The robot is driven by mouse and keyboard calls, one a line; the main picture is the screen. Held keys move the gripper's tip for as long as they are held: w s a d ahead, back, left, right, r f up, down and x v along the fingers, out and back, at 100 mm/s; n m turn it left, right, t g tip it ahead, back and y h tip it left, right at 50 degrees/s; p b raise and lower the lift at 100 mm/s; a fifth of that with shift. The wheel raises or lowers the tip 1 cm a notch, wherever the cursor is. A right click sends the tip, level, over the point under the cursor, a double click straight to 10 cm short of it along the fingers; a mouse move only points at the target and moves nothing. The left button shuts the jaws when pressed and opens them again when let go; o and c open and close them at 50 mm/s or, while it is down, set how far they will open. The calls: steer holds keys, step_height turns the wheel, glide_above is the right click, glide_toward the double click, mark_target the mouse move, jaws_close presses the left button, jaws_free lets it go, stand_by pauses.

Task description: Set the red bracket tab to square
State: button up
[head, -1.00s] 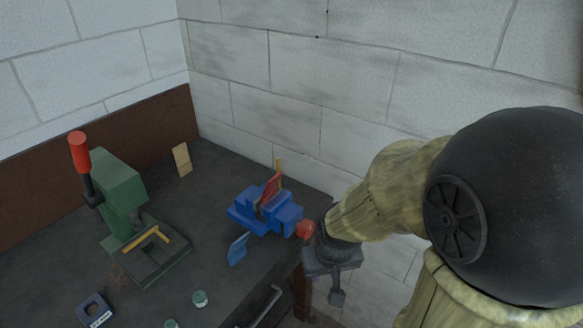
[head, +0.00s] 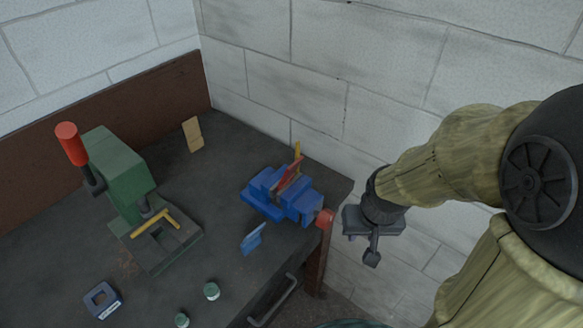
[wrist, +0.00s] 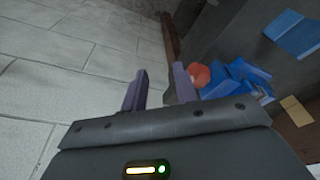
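The red bracket tab (head: 289,174) stands tilted in the jaws of the blue vise (head: 300,203) at the bench's right corner. A yellow upright piece (head: 297,152) shows just behind it. The vise has a red knob (head: 326,217) on its near right end. My gripper (head: 362,248) is beyond the bench edge, right of the knob, and touches nothing that I can see. In the wrist view my gripper's fingers (wrist: 160,88) are apart and empty; the red knob (wrist: 198,75) and blue vise (wrist: 236,80) show right of them. The red tab cannot be made out there.
A green press (head: 120,165) with a red-handled lever stands left on the bench (head: 215,245). A blue plate (head: 253,239) lies near the vise. Block walls close in behind.

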mark_target(291, 170)
steer(key=w+a+r+m+y+p, duration=0.1)
steer(key=w+a+r+m+p, duration=0.2)
steer(key=w+a+r+p, duration=0.2)
steer(key=w+a+r+m+y+p, duration=0.2)
steer(key=w+a+r+m+p, duration=0.2)
steer(key=w+r+p, duration=0.4)
step_height(291, 170, up, 4)
steer(key=shift+w+a+r, duration=0.15)
steer(key=shift+w+a, duration=0.45)
steer(key=shift+a, duration=0.15)
steer(key=p+x, duration=0.4)
steer(key=x, duration=1.3)
steer(key=shift+a, duration=0.25)
steer(key=shift+c, duration=0.4)
jaws_close()
